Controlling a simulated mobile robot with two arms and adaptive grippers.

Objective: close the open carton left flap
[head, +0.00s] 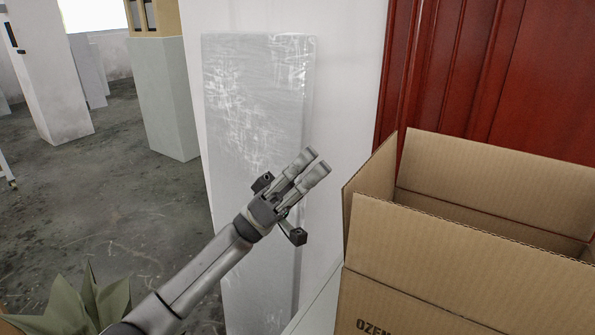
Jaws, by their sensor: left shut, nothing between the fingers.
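The open carton (385,303) is brown cardboard with dark printed letters on its front, at the lower right of the head view. Its left flap (367,188) stands up at the left side, tilted slightly. The near flap (470,262) and far flap (500,190) also stand up. My left gripper (315,162) is shut and empty. In the picture it is left of the left flap, with a gap between them, and its fingers point up and right. My right gripper is not in view.
A plastic-wrapped grey panel (245,120) leans by the white wall behind my left gripper. A red panelled door (500,65) is behind the carton. Green pointed leaves (75,308) are at the lower left. Concrete floor (100,200) is open at the left.

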